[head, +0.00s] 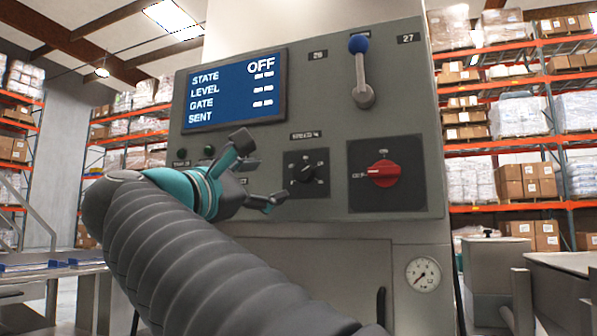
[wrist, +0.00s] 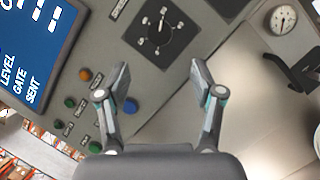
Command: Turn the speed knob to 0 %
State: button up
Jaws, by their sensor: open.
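The speed knob (head: 308,173) is a small black knob on a dark square dial plate with white marks, low in the middle of the grey panel. Its exact setting is too small to read. It also shows at the top of the wrist view (wrist: 157,24). My gripper (head: 260,172) is just left of the knob in the head view, in front of the panel, with its fingers spread. In the wrist view my gripper (wrist: 161,76) is open and empty, and the knob lies beyond the fingertips, apart from them.
A red rotary switch (head: 383,174) sits right of the knob. A blue-tipped lever (head: 361,75) stands above, beside a blue screen (head: 237,88) reading OFF. An orange button (wrist: 85,74) and several others are close to my left finger. A gauge (head: 423,275) is lower right.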

aim_at(299, 173)
jog(key=p+x, duration=0.2)
jog(key=x, duration=0.8)
jog(key=shift+w, duration=0.15)
jog(key=c, duration=1.1)
